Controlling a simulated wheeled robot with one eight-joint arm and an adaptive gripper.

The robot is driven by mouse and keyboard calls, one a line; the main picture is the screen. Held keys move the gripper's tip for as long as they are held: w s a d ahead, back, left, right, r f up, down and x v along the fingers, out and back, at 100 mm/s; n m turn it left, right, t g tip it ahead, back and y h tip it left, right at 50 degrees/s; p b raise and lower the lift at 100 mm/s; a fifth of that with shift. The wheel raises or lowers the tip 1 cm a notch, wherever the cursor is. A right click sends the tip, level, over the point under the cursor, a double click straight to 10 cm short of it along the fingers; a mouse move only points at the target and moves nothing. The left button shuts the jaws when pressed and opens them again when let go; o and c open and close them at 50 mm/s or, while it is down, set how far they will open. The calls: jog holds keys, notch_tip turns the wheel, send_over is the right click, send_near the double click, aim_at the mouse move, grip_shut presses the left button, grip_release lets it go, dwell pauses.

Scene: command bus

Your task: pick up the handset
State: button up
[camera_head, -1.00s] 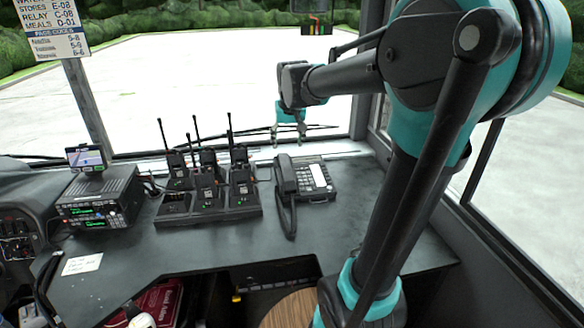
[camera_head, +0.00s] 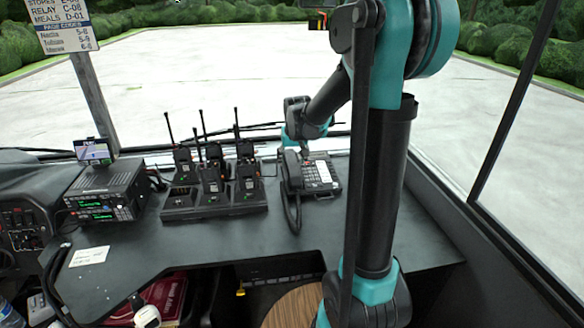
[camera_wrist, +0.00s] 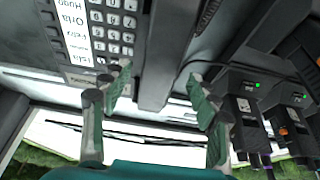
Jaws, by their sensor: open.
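The black handset (camera_head: 290,170) lies on the left side of the desk phone (camera_head: 331,180), with its coiled cord hanging toward the front. In the wrist view the handset (camera_wrist: 168,45) is a long dark bar beside the phone's keypad (camera_wrist: 114,28). My gripper (camera_head: 304,146) is at the far end of the phone, close above it. In the wrist view my gripper (camera_wrist: 160,82) is open, with one fingertip on each side of the handset's line. The fingers look apart from it; the exact height gap cannot be told.
A charger rack (camera_head: 212,208) with several upright radios (camera_head: 212,178) stands just left of the phone, their antennas rising near my arm. A radio unit (camera_head: 104,194) and a paper note (camera_head: 89,256) are farther left. The windshield is behind; the counter right of the phone is clear.

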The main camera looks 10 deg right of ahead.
aim_at(292, 162)
jog(key=shift+x, duration=1.75)
jog(key=shift+w, duration=0.15)
jog(key=shift+c, duration=0.2)
